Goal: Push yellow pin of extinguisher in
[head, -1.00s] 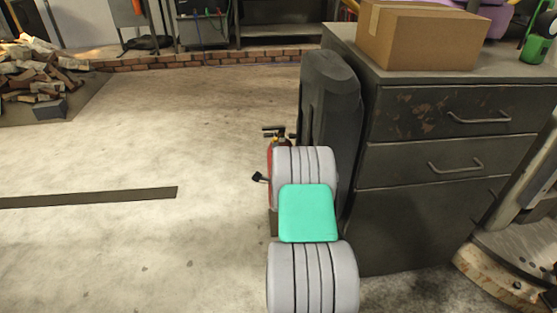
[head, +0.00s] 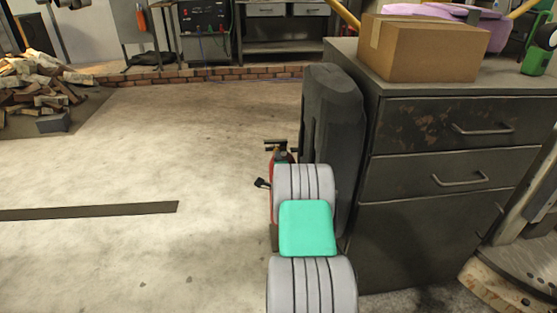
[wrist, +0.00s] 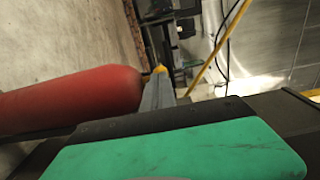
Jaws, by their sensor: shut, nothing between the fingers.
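The red extinguisher (head: 270,200) stands on the floor left of the cabinet. In the head view my ribbed arm hides most of it; a black handle (head: 281,147) and a black nozzle (head: 262,183) show. In the wrist view the red extinguisher body (wrist: 80,98) lies across the left, its rounded end near the middle. My gripper (wrist: 160,85) is shut and empty, its grey fingers just right of that end. A small yellow part (wrist: 160,69) shows at their tips; it may be the pin, and I cannot tell whether they touch it. My arm hides the gripper in the head view.
A dark drawer cabinet (head: 440,165) stands close on the right, with a cardboard box (head: 425,48) on top. Firewood (head: 35,85) is piled at the far left. A low brick edge (head: 205,75) runs along the back.

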